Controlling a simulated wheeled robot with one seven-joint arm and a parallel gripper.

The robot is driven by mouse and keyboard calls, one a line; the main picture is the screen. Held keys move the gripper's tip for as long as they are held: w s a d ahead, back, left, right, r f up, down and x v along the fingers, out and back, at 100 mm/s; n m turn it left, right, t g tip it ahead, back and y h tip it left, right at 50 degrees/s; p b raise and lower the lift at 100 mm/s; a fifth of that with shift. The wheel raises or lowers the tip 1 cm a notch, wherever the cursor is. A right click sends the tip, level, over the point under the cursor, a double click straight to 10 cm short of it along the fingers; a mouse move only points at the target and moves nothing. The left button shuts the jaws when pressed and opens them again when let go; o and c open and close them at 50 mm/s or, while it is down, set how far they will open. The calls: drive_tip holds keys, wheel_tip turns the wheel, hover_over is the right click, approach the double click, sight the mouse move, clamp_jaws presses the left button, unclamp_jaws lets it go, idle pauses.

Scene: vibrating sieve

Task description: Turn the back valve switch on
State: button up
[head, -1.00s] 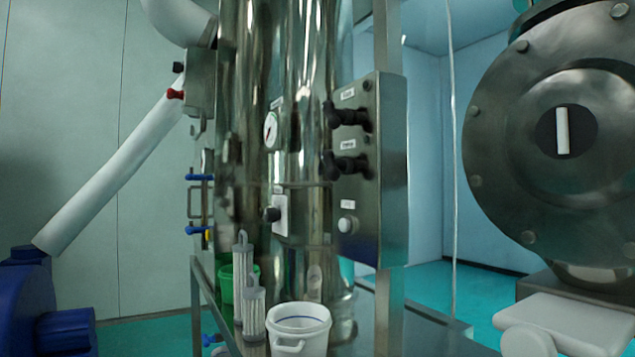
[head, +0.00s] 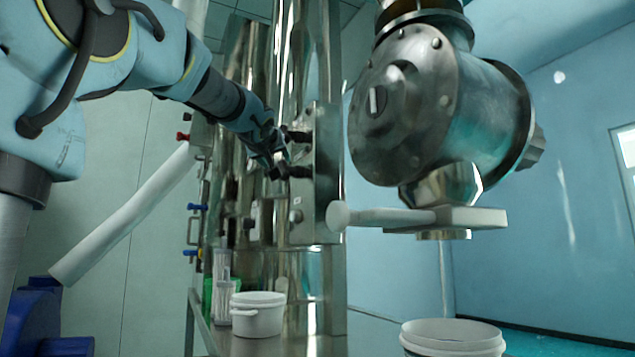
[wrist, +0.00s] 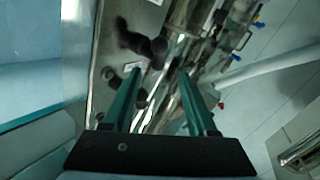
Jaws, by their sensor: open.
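Two black switch handles stick out from the steel control panel (head: 327,150), an upper one (head: 299,136) and a lower one (head: 299,171). Their labels are too small to read, so I cannot tell which is the back valve switch. My gripper (head: 277,158) is open, just left of the handles in the head view. In the wrist view its two green fingers (wrist: 157,76) are spread apart. One black handle (wrist: 152,47) shows beyond the fingertips, and another (wrist: 141,98) is beside the left finger, partly hidden by it. I cannot tell whether they touch.
A round push button (head: 296,216) is low on the panel. A large metal valve body (head: 400,100) with a pale lever arm (head: 385,217) hangs to the right. A white bucket (head: 257,318) stands below, and another (head: 455,335) at lower right. Blue-handled valves (head: 197,207) are at left.

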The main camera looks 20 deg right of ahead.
sight(282, 169)
drive_tip(key=p+x, duration=0.4)
drive_tip(key=x, duration=0.6)
drive_tip(key=shift+w+d+p, duration=0.25)
drive_tip(key=shift+w+p, duration=0.05)
clamp_jaws()
